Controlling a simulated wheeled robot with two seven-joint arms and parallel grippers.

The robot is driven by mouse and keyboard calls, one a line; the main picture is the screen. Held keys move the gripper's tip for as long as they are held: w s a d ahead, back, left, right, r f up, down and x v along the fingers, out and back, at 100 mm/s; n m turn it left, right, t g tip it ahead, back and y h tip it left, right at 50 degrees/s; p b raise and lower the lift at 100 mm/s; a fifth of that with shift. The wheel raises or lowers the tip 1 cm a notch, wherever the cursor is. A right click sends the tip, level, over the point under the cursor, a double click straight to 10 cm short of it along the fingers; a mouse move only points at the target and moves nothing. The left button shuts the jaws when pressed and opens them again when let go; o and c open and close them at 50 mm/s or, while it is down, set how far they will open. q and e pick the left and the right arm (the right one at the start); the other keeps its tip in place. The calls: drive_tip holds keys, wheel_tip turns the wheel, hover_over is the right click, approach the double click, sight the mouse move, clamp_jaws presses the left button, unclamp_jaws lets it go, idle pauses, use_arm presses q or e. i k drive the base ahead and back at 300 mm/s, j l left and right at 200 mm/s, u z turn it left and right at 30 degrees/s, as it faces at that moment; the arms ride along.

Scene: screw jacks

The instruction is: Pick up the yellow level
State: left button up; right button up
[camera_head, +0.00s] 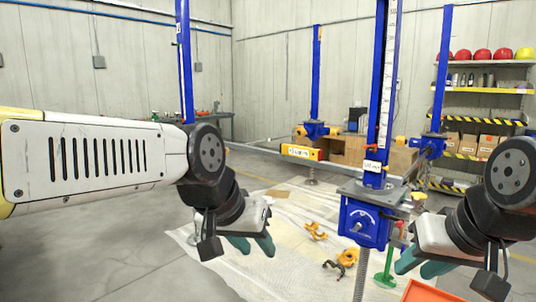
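The yellow level (302,152) is a short yellow bar with a pale label. It appears at mid-height in the head view, along the grey horizontal rail between the blue jack posts; I cannot tell exactly what it rests on. My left gripper (253,246) is below and left of the level, well apart from it, with its teal fingertips spread and nothing between them. My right gripper (422,266) is at the lower right, beyond the front blue jack, far from the level. Its teal fingers look apart and empty.
The front blue screw jack (365,222) stands between my grippers. A green stand (386,268) and an orange tray edge (428,291) are near my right gripper. Yellow clamps (315,231) lie on the pale floor sheet (290,262). Shelves (478,91) with helmets stand back right.

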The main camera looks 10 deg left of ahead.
sight(314, 154)
drive_tip(key=u, duration=0.25)
drive_tip(key=i+j, duration=0.7)
drive_tip(key=i, duration=0.2)
drive_tip(key=i+j, duration=0.3)
drive_tip(key=i, duration=0.2)
drive_tip(key=i+j, duration=0.3)
drive_tip(key=i, duration=0.2)
drive_tip(key=i+l, duration=0.2)
drive_tip(key=i, duration=0.3)
drive_tip(key=i+l, duration=0.2)
drive_tip(key=i, duration=0.3)
